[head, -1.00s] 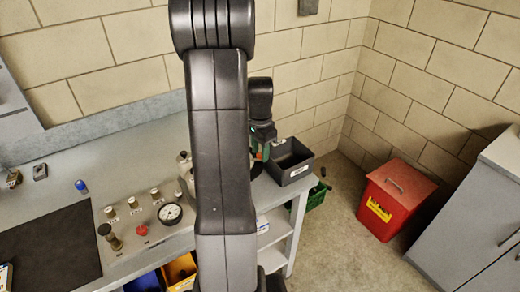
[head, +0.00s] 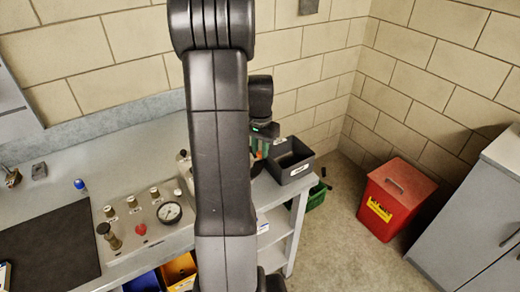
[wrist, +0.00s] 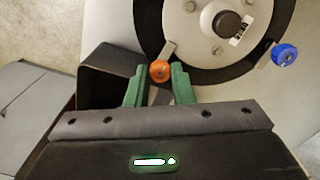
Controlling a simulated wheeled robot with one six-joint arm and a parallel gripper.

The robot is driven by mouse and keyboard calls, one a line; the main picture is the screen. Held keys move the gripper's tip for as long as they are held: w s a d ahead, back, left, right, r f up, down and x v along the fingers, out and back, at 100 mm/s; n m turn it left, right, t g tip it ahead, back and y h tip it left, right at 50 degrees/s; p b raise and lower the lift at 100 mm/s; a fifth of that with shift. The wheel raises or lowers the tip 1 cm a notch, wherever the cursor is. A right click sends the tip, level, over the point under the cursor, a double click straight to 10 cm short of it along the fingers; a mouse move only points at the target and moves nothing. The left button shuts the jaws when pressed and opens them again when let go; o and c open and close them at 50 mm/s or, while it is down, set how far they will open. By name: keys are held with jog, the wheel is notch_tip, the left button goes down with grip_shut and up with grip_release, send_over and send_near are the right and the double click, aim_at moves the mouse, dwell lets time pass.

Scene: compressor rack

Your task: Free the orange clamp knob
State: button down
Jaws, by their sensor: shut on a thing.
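The orange clamp knob (wrist: 160,71) sits at the edge of a round pale lid (wrist: 222,32) with a black ring, in the wrist view. A metal strip runs from beside the knob toward the lid. My gripper (wrist: 160,68) has its two green fingers on either side of the knob and is shut on it. A blue knob (wrist: 285,54) sits across the ring to the right. In the head view my gripper (head: 262,143) is at the bench's right end, and my arm hides most of the lidded vessel.
A black open bin (head: 291,168) stands just right of my gripper; it also shows in the wrist view (wrist: 105,75). A panel with a gauge (head: 169,212) and a red button (head: 141,229) lies to the left. A red box (head: 397,200) stands on the floor.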

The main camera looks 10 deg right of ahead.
aim_at(260, 153)
jog(key=n, duration=0.7)
jog(key=shift+b, duration=0.35)
jog(key=n, duration=0.6)
jog(key=shift+n, duration=0.4)
jog(key=c, duration=1.3)
grip_release()
jog(key=shift+o, duration=0.2)
notch_tip(260, 153, up, 14)
jog(key=b, duration=0.1)
